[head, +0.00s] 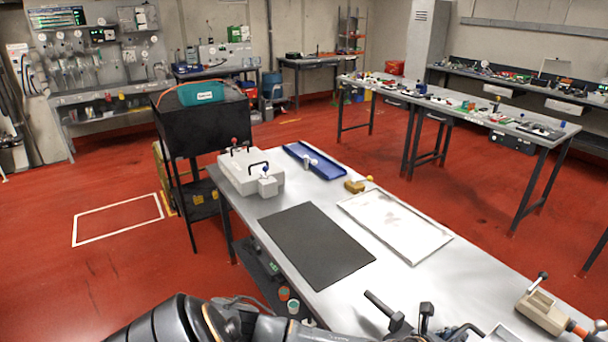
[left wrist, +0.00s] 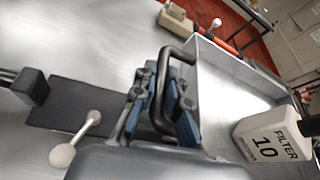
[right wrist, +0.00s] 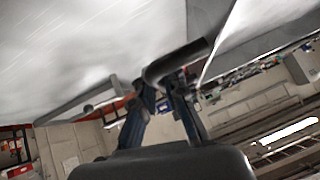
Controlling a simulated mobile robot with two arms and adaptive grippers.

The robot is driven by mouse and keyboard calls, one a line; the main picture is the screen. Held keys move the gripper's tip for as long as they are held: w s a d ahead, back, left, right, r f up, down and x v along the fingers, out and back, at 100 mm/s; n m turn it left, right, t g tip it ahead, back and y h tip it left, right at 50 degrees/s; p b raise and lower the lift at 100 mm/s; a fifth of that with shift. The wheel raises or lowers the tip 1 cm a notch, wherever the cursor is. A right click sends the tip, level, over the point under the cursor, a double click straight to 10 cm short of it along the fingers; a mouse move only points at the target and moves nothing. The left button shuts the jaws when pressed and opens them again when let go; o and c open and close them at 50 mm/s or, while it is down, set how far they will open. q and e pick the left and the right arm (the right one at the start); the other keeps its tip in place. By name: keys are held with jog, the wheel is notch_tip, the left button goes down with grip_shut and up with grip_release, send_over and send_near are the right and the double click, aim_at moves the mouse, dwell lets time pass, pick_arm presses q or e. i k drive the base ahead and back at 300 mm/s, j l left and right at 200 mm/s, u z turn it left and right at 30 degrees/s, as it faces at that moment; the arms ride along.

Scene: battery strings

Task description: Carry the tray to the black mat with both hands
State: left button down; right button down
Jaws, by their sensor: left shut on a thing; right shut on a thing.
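The grey metal tray shows as a wall and pale inside in the left wrist view (left wrist: 228,75); only a corner (head: 502,334) shows at the bottom of the head view. A white bottle labelled FILTER 10 (left wrist: 265,138) is at the tray. My left gripper (left wrist: 164,92), also at the head view's bottom edge (head: 442,330), is shut on a black tray handle (left wrist: 178,52). My right gripper (right wrist: 160,84) is shut on another black handle (right wrist: 185,58); I do not see it in the head view. The black mat (head: 317,245) lies flat and bare on the table.
A flat white panel (head: 395,225) lies right of the mat. A beige lever device (head: 543,311) stands at the right. Bare tabletop (head: 345,290) lies in front of the mat.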

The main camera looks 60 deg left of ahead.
aim_at(313, 238)
jog(key=j, duration=4.15)
jog(key=i, duration=0.05)
